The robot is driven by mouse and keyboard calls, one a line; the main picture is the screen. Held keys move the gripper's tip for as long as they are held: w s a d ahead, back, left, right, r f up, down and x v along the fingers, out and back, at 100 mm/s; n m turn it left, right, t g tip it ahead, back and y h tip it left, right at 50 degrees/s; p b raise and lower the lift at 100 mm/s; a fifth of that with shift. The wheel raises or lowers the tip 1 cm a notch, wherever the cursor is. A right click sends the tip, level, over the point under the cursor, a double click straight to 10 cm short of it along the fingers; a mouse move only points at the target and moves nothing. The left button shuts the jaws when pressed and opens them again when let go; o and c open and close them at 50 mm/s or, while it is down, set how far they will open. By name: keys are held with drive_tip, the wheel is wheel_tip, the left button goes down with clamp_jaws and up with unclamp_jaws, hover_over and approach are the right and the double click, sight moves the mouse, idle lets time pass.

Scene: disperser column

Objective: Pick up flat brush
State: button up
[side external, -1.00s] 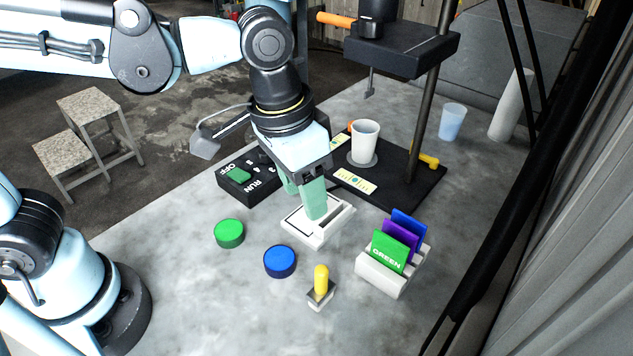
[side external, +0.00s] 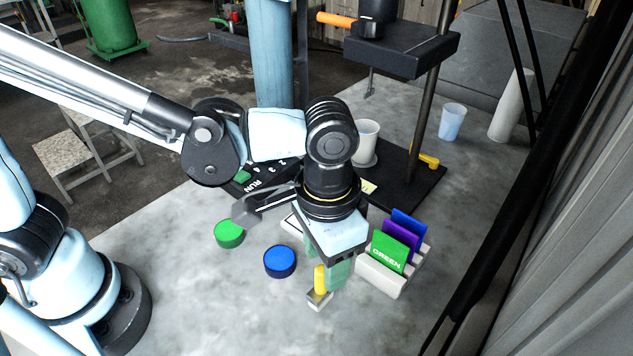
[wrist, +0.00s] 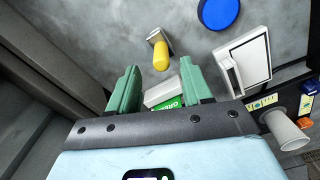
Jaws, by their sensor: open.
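In the wrist view my gripper (wrist: 157,78) is open with the fingers apart and nothing held. I cannot tell whether a finger touches the handle.
A blue disc (side external: 280,261) and a green disc (side external: 229,233) lie left of the brush. A holder (side external: 378,276) with green, purple and blue cards stands close on the right. A white tray (wrist: 246,62), a white cup (side external: 366,140) and a black stand (side external: 412,174) are farther back.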

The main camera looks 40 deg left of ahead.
sight(322, 269)
drive_tip(key=shift+s+a+f, duration=0.1)
drive_tip(key=shift+f, duration=1.25)
drive_tip(key=shift+a+f, duration=0.1)
drive_tip(key=shift+f, duration=1.2)
clamp_jaws()
